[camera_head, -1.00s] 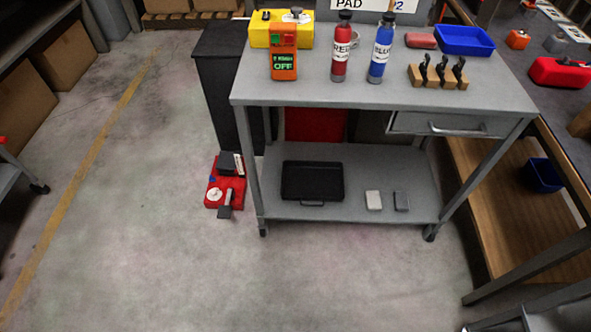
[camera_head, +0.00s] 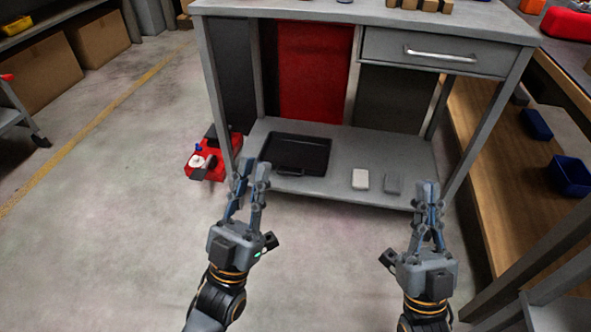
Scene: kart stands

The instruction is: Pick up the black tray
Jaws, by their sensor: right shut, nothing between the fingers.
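The black tray (camera_head: 298,152) lies flat and empty on the lower shelf (camera_head: 345,160) of the grey cart, toward its left side. Its handle faces the front edge of the shelf. My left gripper (camera_head: 252,170) is open and empty, in front of the cart near the tray's front left corner in the picture. I cannot tell its exact distance from the tray. My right gripper (camera_head: 427,188) is shut and empty, in front of the shelf's right end, away from the tray.
A white block (camera_head: 360,179) and a grey block (camera_head: 393,183) lie on the shelf right of the tray. The cart top (camera_head: 380,14) and drawer (camera_head: 433,50) are above. A red item (camera_head: 205,163) stands on the floor left of the cart. The floor in front is clear.

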